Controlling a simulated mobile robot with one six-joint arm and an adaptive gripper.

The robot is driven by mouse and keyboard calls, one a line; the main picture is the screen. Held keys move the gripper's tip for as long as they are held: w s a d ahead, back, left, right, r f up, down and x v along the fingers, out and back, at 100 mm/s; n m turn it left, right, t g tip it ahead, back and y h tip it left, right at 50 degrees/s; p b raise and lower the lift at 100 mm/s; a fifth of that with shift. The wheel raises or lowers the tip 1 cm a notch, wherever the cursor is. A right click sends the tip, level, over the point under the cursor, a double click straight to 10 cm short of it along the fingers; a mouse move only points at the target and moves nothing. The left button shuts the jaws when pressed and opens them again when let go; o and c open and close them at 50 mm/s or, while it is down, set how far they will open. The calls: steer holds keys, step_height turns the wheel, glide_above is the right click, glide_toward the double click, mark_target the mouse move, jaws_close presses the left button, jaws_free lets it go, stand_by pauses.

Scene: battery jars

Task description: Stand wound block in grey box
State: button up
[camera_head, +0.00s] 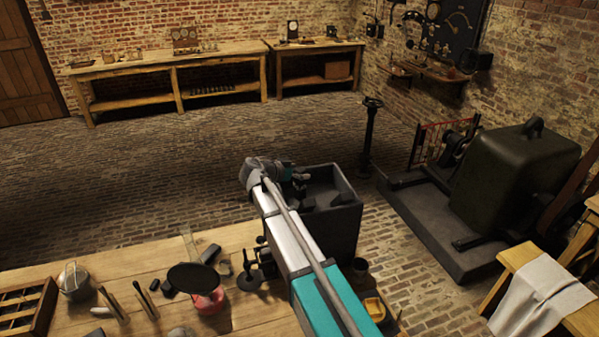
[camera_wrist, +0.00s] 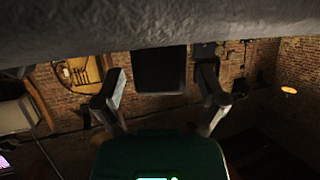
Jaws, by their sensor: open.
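The grey box (camera_head: 340,228) is a dark, open-topped box beyond the near table's edge. My gripper (camera_head: 301,175) is over the box's far left part, with its fingers spread apart. In the wrist view a dark, square-faced block (camera_wrist: 160,68) shows between the two open fingers, with gaps on both sides; it may be the wound block, but its windings cannot be made out. Inside the box, a small dark shape (camera_head: 341,198) lies near the right wall. My arm hides part of the box's left side.
The near wooden table (camera_head: 238,238) holds a black pan (camera_head: 193,277), a metal pot (camera_head: 74,281) and several small tools. A black post (camera_head: 369,140) stands behind the box. A large dark machine (camera_head: 515,185) is at the right. The brick floor at the left is clear.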

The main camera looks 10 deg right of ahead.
steer(key=shift+r, duration=0.25)
steer(key=p+v, duration=0.4)
steer(key=v, duration=0.8)
steer(key=shift+p, duration=0.4)
steer(key=shift+f, duration=0.1)
